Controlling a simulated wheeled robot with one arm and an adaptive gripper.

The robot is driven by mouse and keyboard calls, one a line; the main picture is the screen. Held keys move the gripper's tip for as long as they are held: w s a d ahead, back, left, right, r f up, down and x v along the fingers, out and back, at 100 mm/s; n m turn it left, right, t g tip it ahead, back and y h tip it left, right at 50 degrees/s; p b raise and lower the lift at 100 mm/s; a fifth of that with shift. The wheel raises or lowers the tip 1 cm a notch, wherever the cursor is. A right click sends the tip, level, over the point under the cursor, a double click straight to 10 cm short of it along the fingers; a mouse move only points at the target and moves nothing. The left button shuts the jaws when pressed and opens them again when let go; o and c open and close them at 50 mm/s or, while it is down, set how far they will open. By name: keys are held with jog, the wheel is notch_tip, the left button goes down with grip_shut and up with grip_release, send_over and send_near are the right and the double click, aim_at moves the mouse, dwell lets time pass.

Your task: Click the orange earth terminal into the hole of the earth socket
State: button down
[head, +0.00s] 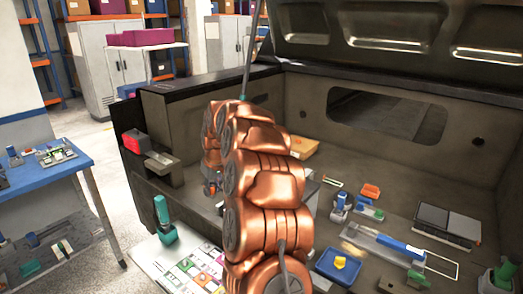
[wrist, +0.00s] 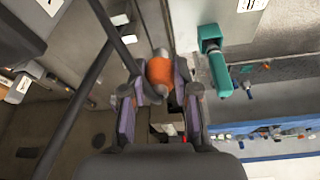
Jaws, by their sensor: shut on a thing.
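The orange earth terminal (wrist: 160,71) has an orange band and grey metal ends. In the wrist view it sits between the fingertips of my gripper (wrist: 158,98), which is shut on it. A dark cable (wrist: 112,32) runs up and away beside the terminal. In the head view my copper arm covers most of my gripper and the terminal. I cannot make out the earth socket or its hole for certain in either view.
A green-handled tool (head: 164,222) stands on a white sheet with printed cards (head: 195,265); the tool also shows in the wrist view (wrist: 214,65). A blue table (head: 60,165) is at left. The bay floor holds an orange block (head: 371,190), small tools and dark boxes (head: 446,224).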

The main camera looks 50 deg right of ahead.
jog(key=s+d+r+n, duration=0.1)
jog(key=s+d+r, duration=0.2)
jog(key=d+r, duration=0.2)
jog(key=s+d+r+n, duration=0.1)
jog(key=s+d+r, duration=0.3)
jog(key=d, duration=0.7)
jog(key=shift+d+r+y+p, duration=0.3)
jog(key=shift+r, duration=0.2)
jog(key=shift+s+f+b, duration=0.15)
jog(key=shift+f+b, duration=0.05)
jog(key=shift+b, duration=0.4)
jog(key=shift+f+b, duration=1.35)
jog(key=shift+f, duration=0.95)
jog(key=shift+f+b, duration=0.85)
jog(key=shift+f, duration=0.6)
jog(key=c, duration=0.8)
grip_release()
